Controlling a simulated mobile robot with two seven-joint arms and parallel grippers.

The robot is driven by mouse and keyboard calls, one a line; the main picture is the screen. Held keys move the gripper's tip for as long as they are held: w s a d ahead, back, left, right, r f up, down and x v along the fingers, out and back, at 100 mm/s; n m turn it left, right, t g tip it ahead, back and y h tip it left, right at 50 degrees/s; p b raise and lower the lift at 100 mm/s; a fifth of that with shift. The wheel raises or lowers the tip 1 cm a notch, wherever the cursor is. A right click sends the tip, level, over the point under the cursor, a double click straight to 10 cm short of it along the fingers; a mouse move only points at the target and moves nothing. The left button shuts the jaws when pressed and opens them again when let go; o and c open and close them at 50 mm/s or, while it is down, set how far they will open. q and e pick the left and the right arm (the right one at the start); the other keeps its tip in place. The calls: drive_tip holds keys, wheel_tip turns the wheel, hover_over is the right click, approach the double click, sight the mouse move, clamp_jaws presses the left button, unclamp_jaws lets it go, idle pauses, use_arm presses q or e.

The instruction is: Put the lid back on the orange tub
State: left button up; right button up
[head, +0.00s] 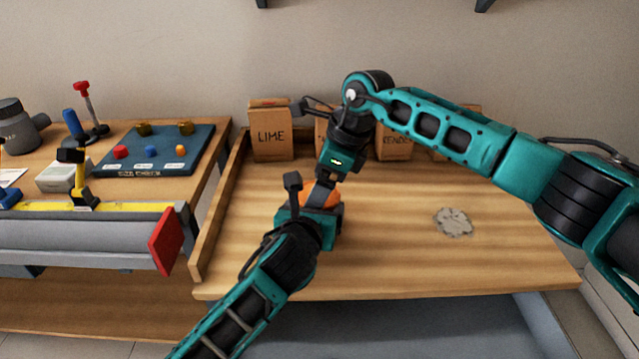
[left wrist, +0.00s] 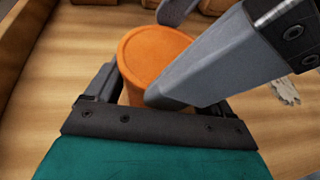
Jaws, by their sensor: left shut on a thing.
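The orange tub (head: 335,198) stands on the wooden bench, mostly hidden behind my grippers in the head view. In the left wrist view the tub (left wrist: 140,55) is upright with a flat orange round top and a raised rim. I cannot tell the lid apart from the tub. My left gripper (head: 316,205) is low at the tub, shut on its sides. My right gripper (head: 325,187) points down from above. In the left wrist view its two fingers (left wrist: 166,55) are apart, at the near and far sides of the top; whether they grip it is unclear.
Cardboard boxes, one marked LIME (head: 271,135), line the back of the bench (head: 400,265). A grey patch (head: 453,222) lies to the right. A wooden side rail (head: 218,215) bounds the left. A blue board (head: 170,160) and tools lie on the left table. The bench front is clear.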

drive_tip(key=shift+s+a+r, duration=0.15)
drive_tip(key=shift+r, duration=0.15)
idle(0.9)
drive_tip(key=shift+f, duration=0.65)
idle(0.4)
drive_tip(key=shift+d+r, duration=0.1)
drive_tip(key=shift+d, duration=0.1)
drive_tip(key=shift+w+r, duration=0.2)
drive_tip(key=shift+a+r, duration=0.15)
drive_tip(key=shift+r, duration=0.25)
idle(0.7)
drive_tip(key=shift+s+f, duration=0.1)
drive_tip(key=shift+f, duration=0.9)
idle(0.5)
drive_tip(key=o, duration=0.8)
drive_tip(key=shift+r, duration=0.1)
